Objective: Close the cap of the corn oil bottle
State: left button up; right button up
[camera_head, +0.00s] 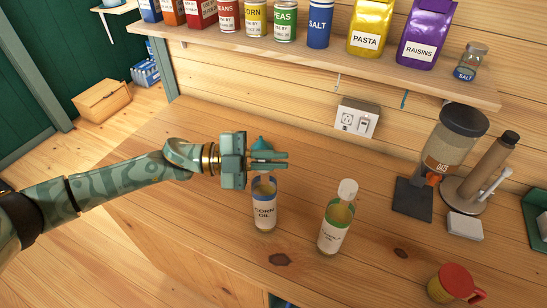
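The corn oil bottle (265,218) stands upright on the wooden counter, with a blue and white label. My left gripper (286,160) is level with the bottle's top, its fingers pointing right and lying across the neck area. The two fingers lie close together with a narrow dark gap; whether they grip anything is unclear. A small teal pointed piece (262,143), which looks like the cap, shows just above the fingers. The bottle's mouth and how the cap joins it are hidden behind the gripper. My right gripper is out of view.
Another bottle with a white cap (337,222) stands to the right. An oats dispenser (452,142), a brown cylinder on a stand (492,165) and a red-lidded yellow mug (452,284) are farther right. A shelf (300,53) of cans and bags runs above. The counter's left part is clear.

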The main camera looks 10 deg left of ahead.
pick_arm(q)
jog(key=o, duration=0.3)
